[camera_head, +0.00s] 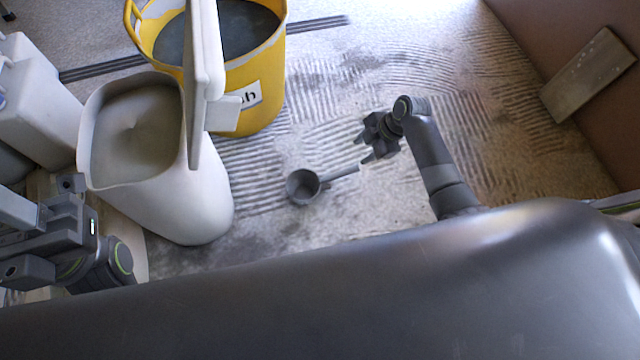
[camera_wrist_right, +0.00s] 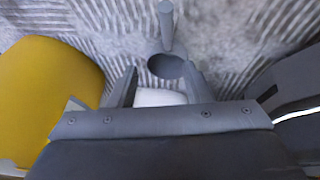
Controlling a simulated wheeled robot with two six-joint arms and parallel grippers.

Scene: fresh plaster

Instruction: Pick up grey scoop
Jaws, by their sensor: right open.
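The grey scoop (camera_head: 304,187) lies on the rough floor in the middle of the head view, its thin handle pointing right towards my right gripper. My right gripper (camera_head: 363,146) is open and empty, above and to the right of the scoop, near the handle's end. In the right wrist view the scoop (camera_wrist_right: 167,66) shows just beyond the gap between the fingers, its handle pointing up and away; the fingers do not touch it. My left gripper (camera_head: 35,240) is at the lower left, far from the scoop, its fingertips unclear near the picture edge.
A yellow bucket (camera_head: 262,72) with dark contents and a partly hidden label stands behind the scoop. A pale toilet-like vessel (camera_head: 190,205) with an upright panel stands to the left. A flat board (camera_head: 588,75) lies against the brown surface at right. Ridged floor around the scoop is clear.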

